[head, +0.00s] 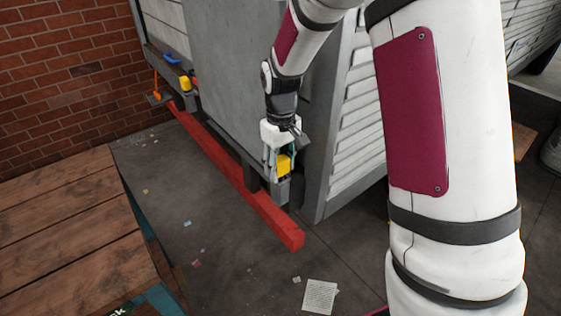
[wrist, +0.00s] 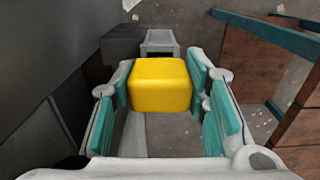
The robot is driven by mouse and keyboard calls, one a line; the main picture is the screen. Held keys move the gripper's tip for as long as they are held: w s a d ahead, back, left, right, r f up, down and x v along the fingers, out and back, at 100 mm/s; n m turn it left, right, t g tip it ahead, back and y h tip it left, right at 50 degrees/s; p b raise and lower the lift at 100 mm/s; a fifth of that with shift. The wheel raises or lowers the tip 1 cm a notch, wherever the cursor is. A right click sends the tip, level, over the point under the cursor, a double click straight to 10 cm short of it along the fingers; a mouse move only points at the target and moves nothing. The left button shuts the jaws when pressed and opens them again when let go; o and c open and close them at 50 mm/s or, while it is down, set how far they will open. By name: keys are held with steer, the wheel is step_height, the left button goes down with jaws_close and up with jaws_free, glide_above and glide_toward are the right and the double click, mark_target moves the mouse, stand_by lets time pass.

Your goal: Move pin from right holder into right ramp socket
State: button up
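The pin shows as a yellow block-shaped head (head: 284,165) at the near right end of the grey structure. In the wrist view the yellow head (wrist: 160,84) fills the space between the teal finger pads. My gripper (head: 279,163) reaches down around it, and the pads (wrist: 162,90) appear to touch both sides. The pin's lower part is hidden. A grey bracket (head: 282,190), seemingly the right holder, is just below the head. It also shows beyond the head in the wrist view (wrist: 160,41). I cannot make out the right ramp socket.
A red beam (head: 240,180) runs along the floor beside the structure. Another yellow block (head: 186,84), a blue handle (head: 172,58) and an orange rod (head: 157,84) are at the far left end. A wooden table (head: 70,240) stands at left. Paper (head: 319,296) lies on the floor.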

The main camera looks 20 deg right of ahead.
steer(key=o, duration=0.5)
step_height(320, 180, up, 11)
steer(key=shift+f, duration=0.2)
steer(key=shift+r, duration=0.75)
steer(key=s+r+m+t, duration=0.2)
steer(key=s+r+t, duration=0.1)
steer(key=s+r, duration=0.8)
steer(key=s+t, duration=0.1)
steer(key=s, duration=0.3)
steer(key=s+m, duration=0.1)
steer(key=s, duration=0.4)
steer(key=s+f+t, duration=0.1)
steer(key=s, duration=0.3)
steer(key=shift+s+m+t, duration=0.2)
steer(key=shift+m+t, duration=0.1)
